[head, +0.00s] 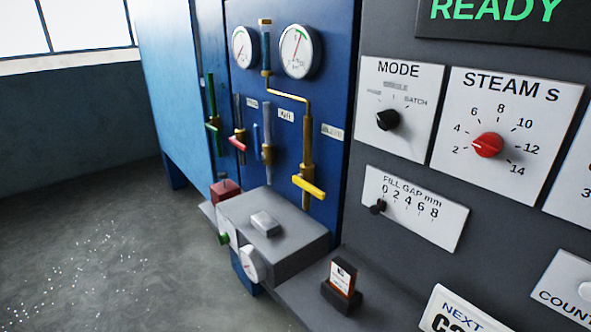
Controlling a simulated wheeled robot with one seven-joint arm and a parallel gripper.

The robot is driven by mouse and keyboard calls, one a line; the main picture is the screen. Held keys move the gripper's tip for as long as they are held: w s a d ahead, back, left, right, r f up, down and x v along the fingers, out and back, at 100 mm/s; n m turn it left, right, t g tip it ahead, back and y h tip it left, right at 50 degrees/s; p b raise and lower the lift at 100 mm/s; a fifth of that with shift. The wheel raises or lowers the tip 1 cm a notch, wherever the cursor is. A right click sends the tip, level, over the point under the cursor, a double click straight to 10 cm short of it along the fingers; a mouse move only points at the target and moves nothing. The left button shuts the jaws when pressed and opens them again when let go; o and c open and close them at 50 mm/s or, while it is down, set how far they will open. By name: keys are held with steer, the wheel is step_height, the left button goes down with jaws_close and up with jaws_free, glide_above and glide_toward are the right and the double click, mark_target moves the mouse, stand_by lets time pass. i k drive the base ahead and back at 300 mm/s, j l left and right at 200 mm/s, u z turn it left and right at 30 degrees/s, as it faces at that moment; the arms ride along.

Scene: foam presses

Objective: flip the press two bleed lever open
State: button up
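Several pipe valves with coloured levers are on the blue press panel (335,75). A yellow lever (309,187) sits low on a brass pipe, slanting slightly down to the right. A red lever (237,143) slants down to the right further left. A blue lever (256,136) stands upright against its pipe, and a green lever (212,124) is at the far left. The small labels beside them are too blurred to tell which is the press two bleed lever. My gripper is not in view.
A grey box (290,245) with a pale block (265,223) juts out below the valves. A card holder (342,287) stands on the ledge to its right. A grey control panel (400,235) with knobs fills the right. Open floor (80,240) lies left.

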mark_target(298, 179)
steer(key=i+j+u, duration=0.55)
steer(key=i, duration=0.2)
steer(key=l, duration=0.1)
